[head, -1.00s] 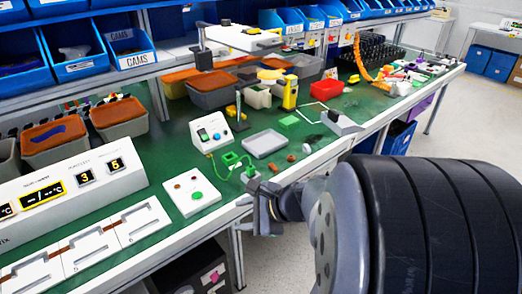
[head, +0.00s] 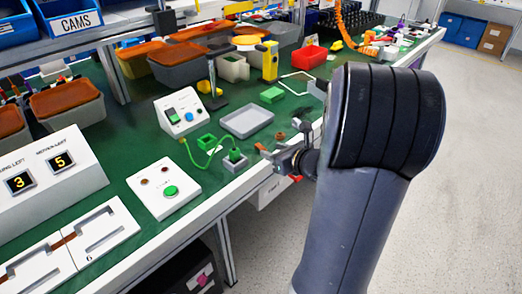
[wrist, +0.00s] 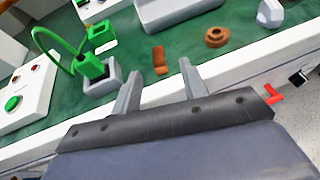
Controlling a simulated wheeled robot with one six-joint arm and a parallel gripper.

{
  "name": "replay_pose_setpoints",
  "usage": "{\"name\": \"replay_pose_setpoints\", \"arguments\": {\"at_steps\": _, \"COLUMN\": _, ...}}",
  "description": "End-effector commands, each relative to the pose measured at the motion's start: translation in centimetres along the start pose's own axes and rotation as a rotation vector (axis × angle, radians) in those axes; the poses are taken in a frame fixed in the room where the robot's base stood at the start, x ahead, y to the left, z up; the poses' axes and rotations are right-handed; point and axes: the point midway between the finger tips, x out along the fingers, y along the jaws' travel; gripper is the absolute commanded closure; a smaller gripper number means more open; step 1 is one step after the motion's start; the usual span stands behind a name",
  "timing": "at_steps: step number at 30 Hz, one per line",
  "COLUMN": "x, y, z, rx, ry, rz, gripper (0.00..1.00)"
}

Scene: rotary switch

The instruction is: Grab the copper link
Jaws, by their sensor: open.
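The copper link, a small brown L-shaped piece (wrist: 160,60), lies on the green bench top near its white front edge in the wrist view. In the head view a small brown piece (head: 260,147) shows at the same spot, partly hidden by my gripper (head: 277,160). In the wrist view my gripper (wrist: 158,80) is open and empty. Its two fingers point at the bench, and the link shows just beyond and between the fingertips, apart from them. A brown ring-shaped piece (wrist: 216,37) lies to the right of the link.
A green plug in a grey socket (wrist: 97,78), with a green cable, stands left of the fingers. A grey tray (head: 247,121) lies behind. A white box with a green button (head: 166,188) is further left. A red handle (wrist: 273,94) sticks out at the bench front.

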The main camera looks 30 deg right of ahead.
Motion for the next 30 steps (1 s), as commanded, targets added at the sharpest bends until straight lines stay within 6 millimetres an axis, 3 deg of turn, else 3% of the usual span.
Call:
{"name": "replay_pose_setpoints", "arguments": {"at_steps": 12, "x": 5.1, "y": 0.2, "z": -0.3, "rx": -0.002, "ry": 0.000, "rz": 0.002, "gripper": 0.58}}
{"name": "replay_pose_setpoints", "arguments": {"at_steps": 20, "x": 5.3, "y": 0.2, "z": -0.2, "rx": -0.002, "ry": 0.000, "rz": 0.001, "gripper": 0.58}}
{"name": "replay_pose_setpoints", "arguments": {"at_steps": 30, "x": 5.2, "y": 0.2, "z": -0.2, "rx": -0.002, "ry": 0.000, "rz": 0.001, "gripper": 0.86}}
